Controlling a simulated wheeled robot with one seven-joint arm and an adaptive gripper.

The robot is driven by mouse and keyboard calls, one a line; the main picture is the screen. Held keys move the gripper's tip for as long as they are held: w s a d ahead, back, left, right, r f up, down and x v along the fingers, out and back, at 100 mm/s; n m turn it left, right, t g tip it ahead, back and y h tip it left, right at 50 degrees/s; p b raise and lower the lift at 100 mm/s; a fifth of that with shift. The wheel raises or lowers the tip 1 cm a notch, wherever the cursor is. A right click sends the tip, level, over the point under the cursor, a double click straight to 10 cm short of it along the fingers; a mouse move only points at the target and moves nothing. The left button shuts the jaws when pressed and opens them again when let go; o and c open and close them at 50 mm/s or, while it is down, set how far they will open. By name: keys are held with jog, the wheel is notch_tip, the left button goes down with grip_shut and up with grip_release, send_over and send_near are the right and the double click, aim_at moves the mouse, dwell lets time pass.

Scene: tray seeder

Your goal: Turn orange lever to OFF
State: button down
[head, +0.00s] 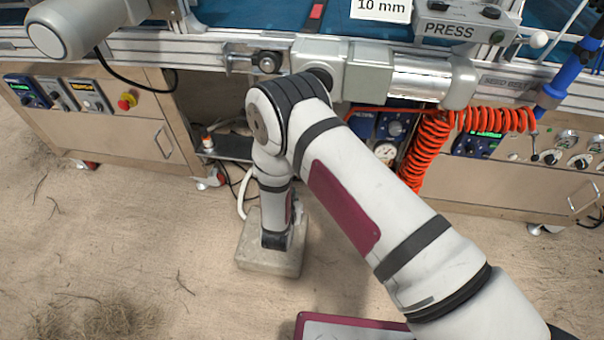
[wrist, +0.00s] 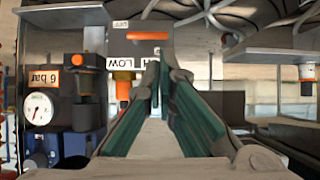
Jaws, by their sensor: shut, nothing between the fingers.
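An orange bar-shaped handle (wrist: 147,36), which looks like the orange lever, lies level on the grey panel in the wrist view. A small label (wrist: 120,24) sits just above and left of it; I cannot read it. My gripper (wrist: 157,76) is shut and empty, its green-padded fingers pointing at the panel. The fingertips appear below and slightly right of the handle in the picture; I see no contact. In the head view my arm hides the lever, and I cannot make out the gripper.
A 6 bar gauge (wrist: 39,109) and dark blue regulator units are farther left. Cables and a grey shelf crowd the right. An orange coiled hose (head: 430,140) hangs from the machine.

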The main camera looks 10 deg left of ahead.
jog(key=shift+w, duration=0.25)
jog(key=shift+w, duration=0.1)
jog(key=b+x, duration=0.6)
jog(key=x, duration=0.8)
jog(key=shift+f, duration=0.15)
